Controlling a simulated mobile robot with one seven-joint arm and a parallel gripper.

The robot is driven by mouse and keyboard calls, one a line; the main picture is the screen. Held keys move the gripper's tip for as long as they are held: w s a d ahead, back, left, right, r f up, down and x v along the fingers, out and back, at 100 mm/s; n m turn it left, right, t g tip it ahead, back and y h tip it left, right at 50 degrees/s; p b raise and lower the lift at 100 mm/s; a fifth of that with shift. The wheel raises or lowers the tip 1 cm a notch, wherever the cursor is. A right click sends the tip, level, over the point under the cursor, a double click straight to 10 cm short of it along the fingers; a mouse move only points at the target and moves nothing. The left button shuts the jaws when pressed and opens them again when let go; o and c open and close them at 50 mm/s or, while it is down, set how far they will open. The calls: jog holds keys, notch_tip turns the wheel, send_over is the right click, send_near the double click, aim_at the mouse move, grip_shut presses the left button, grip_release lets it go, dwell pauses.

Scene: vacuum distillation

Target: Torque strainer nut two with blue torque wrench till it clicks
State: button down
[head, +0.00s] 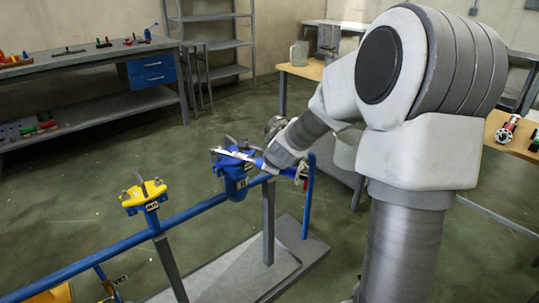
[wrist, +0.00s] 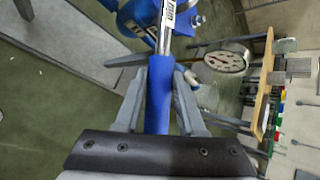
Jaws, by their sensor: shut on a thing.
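The torque wrench has a blue handle (wrist: 158,95) and a silver shaft (head: 234,155). My gripper (wrist: 160,98) is shut on the handle, with one grey finger on each side. The blue strainer (head: 235,180) sits on the blue pipe, left of my gripper in the head view. The wrench shaft lies across the strainer's top. In the wrist view the shaft runs up to the blue fitting (wrist: 135,18) at the top edge. Strainer nut two cannot be told apart, and I cannot tell whether the wrench head is seated on a nut.
A yellow valve fitting (head: 145,196) stands on the blue pipe (head: 100,254) to the left. A round white gauge (wrist: 227,58) is close right of the wrench in the wrist view. A grey workbench (head: 85,62) with tools is at the back left. Open green floor lies between.

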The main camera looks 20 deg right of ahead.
jog(key=shift+s+a+r, duration=0.1)
jog(key=shift+r, duration=0.05)
dwell(0.3)
jog(key=a+p, duration=0.1)
jog(key=p, duration=0.1)
jog(key=s+a+m+h+p, duration=0.1)
jog(key=p, duration=0.1)
jog(key=shift+s+a+r+m, duration=0.1)
jog(key=shift+a+r+m, duration=0.1)
jog(key=shift+m, duration=0.1)
jog(key=shift+s+a+f+m+g+h+p, duration=0.2)
jog(key=shift+s+a+m+g+h+p, duration=0.1)
jog(key=shift+m+h+p, duration=0.15)
